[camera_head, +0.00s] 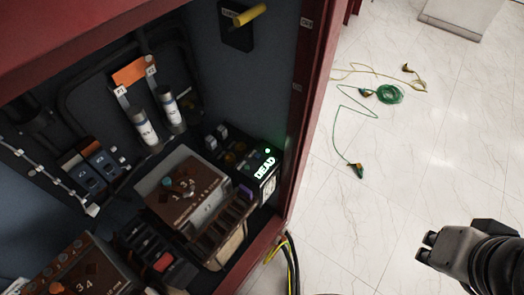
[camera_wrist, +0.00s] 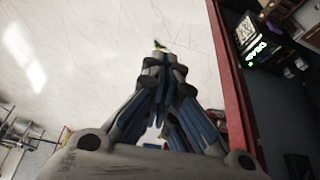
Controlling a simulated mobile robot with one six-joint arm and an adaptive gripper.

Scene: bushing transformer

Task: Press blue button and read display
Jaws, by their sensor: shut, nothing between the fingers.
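A black device with a lit display (camera_head: 265,168) sits in the lower right of the open cabinet. The display reads "DEAD", with a green light (camera_head: 267,151) above it. The display also shows in the wrist view (camera_wrist: 259,50), at the upper right. I cannot make out a blue button on this device for certain; a small purple-blue part (camera_head: 245,191) shows at its lower left. My gripper (camera_head: 424,247) is shut and empty, outside the cabinet over the floor, to the right of the device and apart from it. In the wrist view my gripper (camera_wrist: 160,62) points at the floor.
The red cabinet edge (camera_head: 303,110) stands between my gripper and the device. Inside are brown boxes (camera_head: 190,190), grey cylinders (camera_head: 145,127) and blue switches (camera_head: 96,170). A yellow handle (camera_head: 250,15) sticks out above. Green cables (camera_head: 390,94) lie on the open tiled floor.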

